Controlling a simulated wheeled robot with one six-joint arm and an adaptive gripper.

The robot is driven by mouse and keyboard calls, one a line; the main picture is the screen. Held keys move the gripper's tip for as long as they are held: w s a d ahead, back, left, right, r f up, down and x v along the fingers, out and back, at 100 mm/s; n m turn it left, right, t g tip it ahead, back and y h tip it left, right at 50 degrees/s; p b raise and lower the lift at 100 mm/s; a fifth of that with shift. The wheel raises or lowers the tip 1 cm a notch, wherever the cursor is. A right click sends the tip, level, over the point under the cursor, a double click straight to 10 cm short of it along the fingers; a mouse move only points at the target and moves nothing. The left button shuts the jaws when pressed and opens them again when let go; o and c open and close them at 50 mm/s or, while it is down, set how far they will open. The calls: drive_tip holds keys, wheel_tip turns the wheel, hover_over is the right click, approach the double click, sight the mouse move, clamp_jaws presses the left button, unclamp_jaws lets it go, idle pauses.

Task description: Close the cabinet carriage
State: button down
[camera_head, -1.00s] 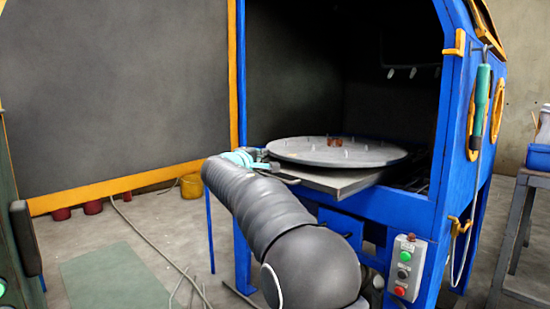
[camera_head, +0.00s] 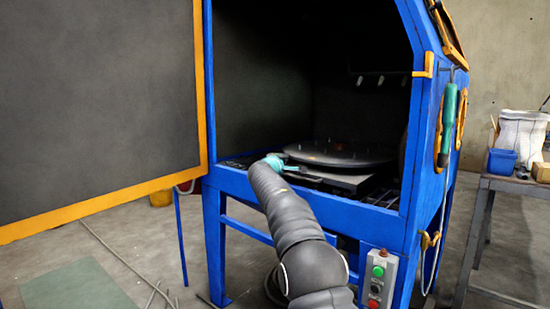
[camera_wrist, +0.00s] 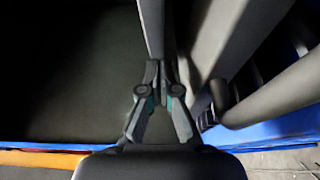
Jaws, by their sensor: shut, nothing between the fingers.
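The cabinet carriage (camera_head: 335,181) is a flat grey slide carrying a round dark turntable (camera_head: 340,154). In the head view it sits inside the blue cabinet (camera_head: 240,184), behind the front beam. My gripper (camera_head: 300,169) is at the carriage's left front edge, reaching in over the beam. In the wrist view my gripper (camera_wrist: 161,70) is shut with its fingertips together, close to a grey edge (camera_wrist: 152,28) that looks like part of the carriage. I cannot tell whether they touch. My arm hides part of the cabinet front.
The large cabinet door (camera_head: 100,100) stands open at left, with an orange frame. A control box (camera_head: 378,280) is on the front right post. A green-handled tool (camera_head: 447,125) hangs on the right side. A workbench (camera_head: 510,184) stands farther right.

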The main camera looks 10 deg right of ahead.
drive_tip(key=shift+w+d, duration=0.45)
drive_tip(key=shift+w, duration=0.1)
drive_tip(key=shift+d, duration=0.15)
